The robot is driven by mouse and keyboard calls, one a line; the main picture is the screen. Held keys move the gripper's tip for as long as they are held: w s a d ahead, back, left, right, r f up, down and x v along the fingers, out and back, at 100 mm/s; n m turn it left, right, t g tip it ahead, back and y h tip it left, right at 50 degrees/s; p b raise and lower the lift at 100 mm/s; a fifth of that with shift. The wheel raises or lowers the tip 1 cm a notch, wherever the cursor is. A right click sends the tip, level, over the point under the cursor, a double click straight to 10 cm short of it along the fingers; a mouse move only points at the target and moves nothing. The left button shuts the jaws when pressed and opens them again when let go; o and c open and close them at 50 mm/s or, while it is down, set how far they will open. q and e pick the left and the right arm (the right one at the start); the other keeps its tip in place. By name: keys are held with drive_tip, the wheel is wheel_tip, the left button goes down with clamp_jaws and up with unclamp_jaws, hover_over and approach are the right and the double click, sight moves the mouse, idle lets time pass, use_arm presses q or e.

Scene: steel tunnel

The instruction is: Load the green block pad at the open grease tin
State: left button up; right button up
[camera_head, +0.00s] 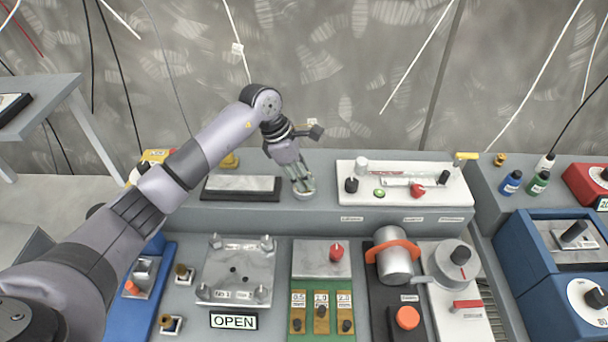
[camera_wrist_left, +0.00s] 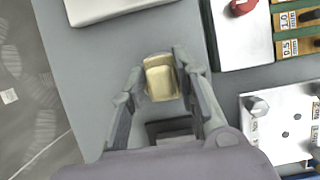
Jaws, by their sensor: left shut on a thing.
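My left gripper (camera_head: 303,184) is shut on a small tan block (camera_wrist_left: 160,78), which sits between its fingers in the left wrist view. I take this to be the block pad; its green marking cannot be made out, and its underside is hidden. In the head view the fingers point down over a small round pale dish (camera_head: 305,194), likely the open grease tin, on the grey rear ledge. Block and dish are very close; whether they touch cannot be told. The fingers hide most of the dish. My right gripper is not in view.
A dark-edged flat stone (camera_head: 241,188) lies left of the gripper. A white tray (camera_head: 447,193) with small parts is to the right. In front are a steel plate with posts (camera_head: 236,270), an OPEN sign (camera_head: 233,321) and two small knobbed pieces (camera_head: 183,273). The ledge between stone and tray is narrow.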

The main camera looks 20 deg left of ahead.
use_arm(q)
drive_tip(key=shift+s+f, duration=0.1)
drive_tip(key=shift+s, duration=0.05)
drive_tip(key=shift+r+p, duration=0.5)
drive_tip(key=shift+r, duration=0.45)
drive_tip(key=shift+r+p, duration=1.15)
drive_tip(key=shift+r, duration=1.45)
